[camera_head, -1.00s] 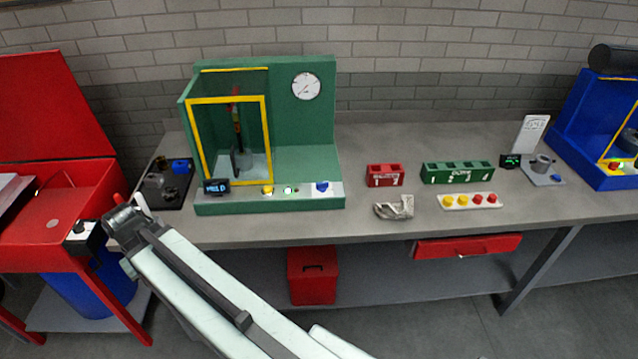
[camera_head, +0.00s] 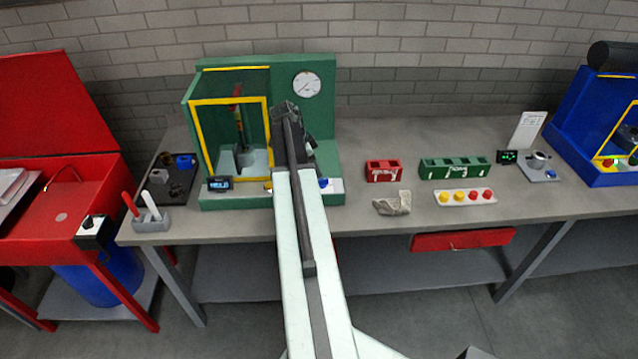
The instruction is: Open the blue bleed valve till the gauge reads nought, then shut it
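My gripper (camera_head: 287,110) is at the arm's far end, in front of the press, above and left of the valve and below the gauge. Its fingers are too unclear to tell whether they are open.
The press (camera_head: 325,155) has a yellow-framed guard (camera_head: 228,100). My arm hides much of its front strip. To the right are a red block (camera_head: 383,171), a green block (camera_head: 455,168) and a button strip (camera_head: 466,198). A holder (camera_head: 151,220) with red and white sticks stands at the left corner.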

